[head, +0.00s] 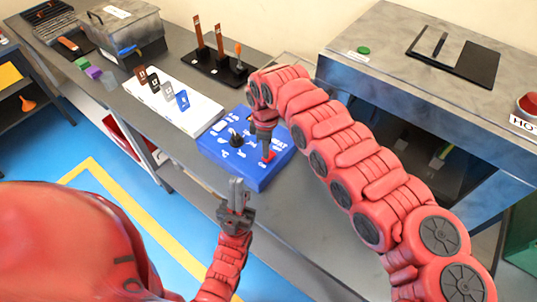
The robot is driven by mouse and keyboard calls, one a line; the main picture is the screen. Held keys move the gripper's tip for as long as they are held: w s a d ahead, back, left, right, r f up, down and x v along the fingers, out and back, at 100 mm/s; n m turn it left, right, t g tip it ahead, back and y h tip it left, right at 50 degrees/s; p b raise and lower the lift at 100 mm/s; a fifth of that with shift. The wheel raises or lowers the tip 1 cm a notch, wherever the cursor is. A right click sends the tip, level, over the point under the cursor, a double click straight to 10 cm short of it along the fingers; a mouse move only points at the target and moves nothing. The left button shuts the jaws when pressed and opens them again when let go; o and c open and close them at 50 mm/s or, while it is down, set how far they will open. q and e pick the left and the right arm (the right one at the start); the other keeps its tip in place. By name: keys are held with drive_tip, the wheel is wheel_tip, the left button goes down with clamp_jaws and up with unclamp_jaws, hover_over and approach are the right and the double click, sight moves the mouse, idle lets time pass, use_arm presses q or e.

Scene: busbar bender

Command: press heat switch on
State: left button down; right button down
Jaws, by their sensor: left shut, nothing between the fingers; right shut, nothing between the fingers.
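A blue control box (239,173) with white markings sits on the grey bench. A small red switch (269,157) is on its right part, beside white lettering that looks like "HEAT". A black knob (236,139) is on its left part. My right gripper (266,150) is shut and points down at the red switch; I cannot tell whether it touches it. The gripper partly covers the switch, so its position cannot be read. My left gripper (238,185) is shut and empty, in front of the blue box's near edge.
A large grey machine (345,75) with a green button (363,50) and a red button (529,103) stands at right. A white board (188,112) with several tags lies left of the box. Black stands with copper bars (197,33) are behind. A metal case (122,30) is far left.

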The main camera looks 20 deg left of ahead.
drive_tip(key=shift+f+b, duration=0.5)
drive_tip(key=shift+f, duration=0.3)
drive_tip(key=shift+s, duration=0.1)
drive_tip(key=shift+r, duration=0.8)
drive_tip(key=shift+r+p, duration=0.6)
drive_tip(key=shift+r, duration=2.1)
drive_tip(key=shift+f, duration=0.1)
